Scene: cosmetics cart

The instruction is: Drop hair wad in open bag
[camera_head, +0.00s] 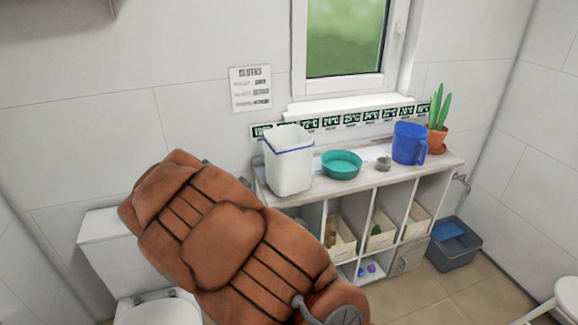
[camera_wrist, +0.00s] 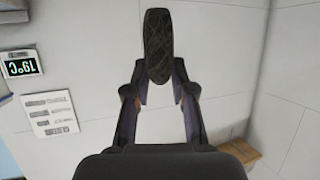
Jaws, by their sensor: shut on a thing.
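In the wrist view my gripper (camera_wrist: 157,86) is shut on a dark, long, rounded wad with fine strand-like lines, which looks like the hair wad (camera_wrist: 158,45). The wad sticks out beyond the fingertips, with pale wall behind it. In the head view a white, open-topped holder with a blue line round its rim (camera_head: 289,168) stands at the left end of the shelf top. It may be the open bag; I cannot tell for sure. My gripper and the wad do not show in the head view, where my brown-covered arm fills the lower left.
A teal bowl (camera_head: 341,167), a small grey pot (camera_head: 383,164), a blue jug (camera_head: 409,143) and a potted plant (camera_head: 437,138) stand along the shelf unit (camera_head: 357,191). A dark bin (camera_head: 455,262) is on the floor at right. A toilet (camera_head: 110,240) is at left.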

